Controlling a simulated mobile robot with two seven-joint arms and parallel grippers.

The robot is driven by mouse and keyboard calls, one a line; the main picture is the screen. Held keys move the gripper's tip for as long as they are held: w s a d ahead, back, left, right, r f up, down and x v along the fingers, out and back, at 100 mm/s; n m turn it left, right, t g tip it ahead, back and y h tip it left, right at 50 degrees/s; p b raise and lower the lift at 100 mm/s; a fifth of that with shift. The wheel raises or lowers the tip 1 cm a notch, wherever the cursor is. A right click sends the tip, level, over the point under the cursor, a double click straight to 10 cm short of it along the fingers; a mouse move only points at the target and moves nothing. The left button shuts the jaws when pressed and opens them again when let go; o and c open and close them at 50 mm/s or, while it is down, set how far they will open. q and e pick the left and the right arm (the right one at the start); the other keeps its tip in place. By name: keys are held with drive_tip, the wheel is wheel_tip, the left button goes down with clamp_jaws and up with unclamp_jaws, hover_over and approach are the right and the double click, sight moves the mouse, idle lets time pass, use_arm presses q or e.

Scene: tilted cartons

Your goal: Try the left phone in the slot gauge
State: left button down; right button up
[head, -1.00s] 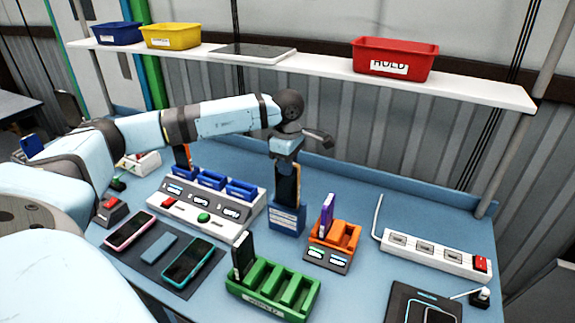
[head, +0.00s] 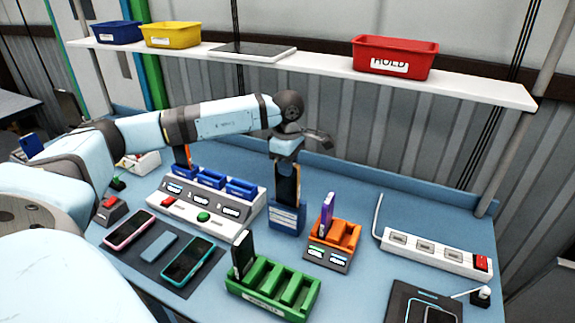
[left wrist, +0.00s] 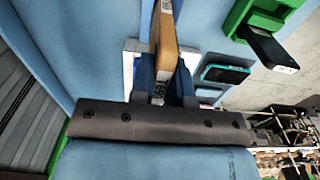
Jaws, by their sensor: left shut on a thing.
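My left gripper (head: 286,158) is shut on a dark phone with an orange edge (head: 288,186). The phone stands upright over a small blue block with white lines (head: 287,220), which looks like the slot gauge. Its lower end meets the top of the block; I cannot tell how deep it sits in the slot. In the left wrist view the phone's orange edge (left wrist: 166,45) shows between the fingers of the gripper (left wrist: 163,85). My right gripper is not in view.
Close by stand an orange dock (head: 345,238) with a purple phone (head: 327,213), a green rack (head: 268,290) with a black phone (head: 242,254), and a white station with blue slots (head: 222,208). A power strip (head: 435,252) lies right. Bins sit on the shelf (head: 320,72).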

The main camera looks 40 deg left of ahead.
use_arm(q)
drive_tip(key=shift+f+b, duration=0.35)
drive_tip(key=shift+f, duration=0.2)
idle(0.7)
drive_tip(key=shift+r, duration=0.3)
idle(2.3)
drive_tip(key=shift+f, duration=0.35)
idle(2.6)
drive_tip(key=shift+r, duration=0.1)
drive_tip(key=shift+r+p, duration=1.45)
drive_tip(key=shift+r, duration=1.4)
